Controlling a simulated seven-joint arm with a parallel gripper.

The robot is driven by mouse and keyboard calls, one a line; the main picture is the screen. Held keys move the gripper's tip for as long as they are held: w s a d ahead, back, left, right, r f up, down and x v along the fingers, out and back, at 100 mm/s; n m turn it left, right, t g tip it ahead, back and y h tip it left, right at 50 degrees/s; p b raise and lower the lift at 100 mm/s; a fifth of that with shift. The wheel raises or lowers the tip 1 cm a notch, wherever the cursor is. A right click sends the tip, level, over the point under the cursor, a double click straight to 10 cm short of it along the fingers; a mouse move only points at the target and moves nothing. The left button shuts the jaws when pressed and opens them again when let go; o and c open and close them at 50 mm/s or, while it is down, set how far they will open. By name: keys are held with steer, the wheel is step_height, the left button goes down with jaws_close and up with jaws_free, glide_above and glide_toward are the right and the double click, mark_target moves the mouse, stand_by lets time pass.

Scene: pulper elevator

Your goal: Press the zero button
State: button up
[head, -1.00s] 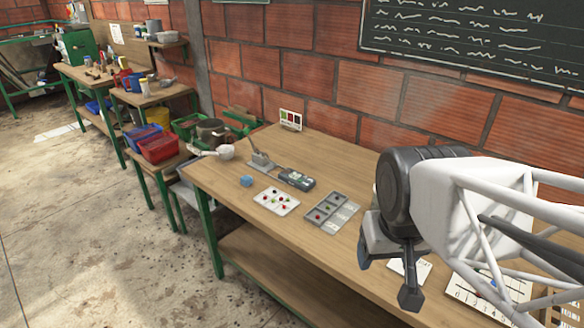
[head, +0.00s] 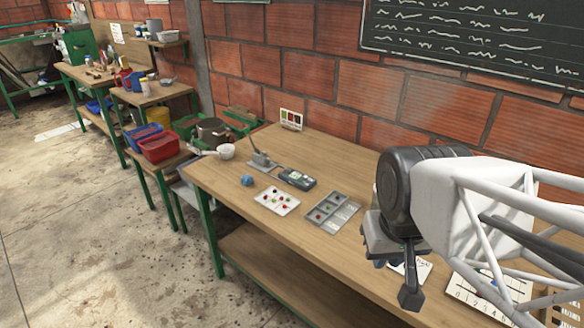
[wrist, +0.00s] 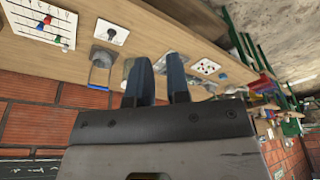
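A small dark device with a pale display (head: 297,179) lies on the wooden workbench, towards its far left part in the head view. A zero button is too small to make out on it. My gripper (head: 383,262) is over the right part of the bench, well to the right of the device and apart from it. In the wrist view its two dark blue fingers (wrist: 158,72) stand a little apart with nothing seen between them. I cannot make out the device for certain in the wrist view.
A blue lump (head: 247,180) and a grey lever tool (head: 261,161) sit beside the device. A numbered board (head: 462,291) lies at right.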

jaws_close()
stand_by(0.6)
stand_by(0.7)
steer(key=w+a+n+y, duration=0.1)
steer(key=w+a+y, duration=0.1)
steer(key=w, duration=1.6)
steer(key=w+a+y, duration=0.3)
steer(key=w, duration=1.4)
steer(key=w+f+t, duration=0.1)
steer(key=w+f, duration=0.4)
steer(key=w, duration=0.5)
steer(key=w+f+t+y, duration=0.1)
steer(key=w+f, duration=0.5)
steer(key=w, duration=0.4)
steer(key=w+d+f+t+y, duration=0.1)
steer(key=w+f, duration=0.5)
steer(key=w, duration=0.4)
steer(key=shift+w+f, duration=0.2)
steer(key=shift+f, duration=0.05)
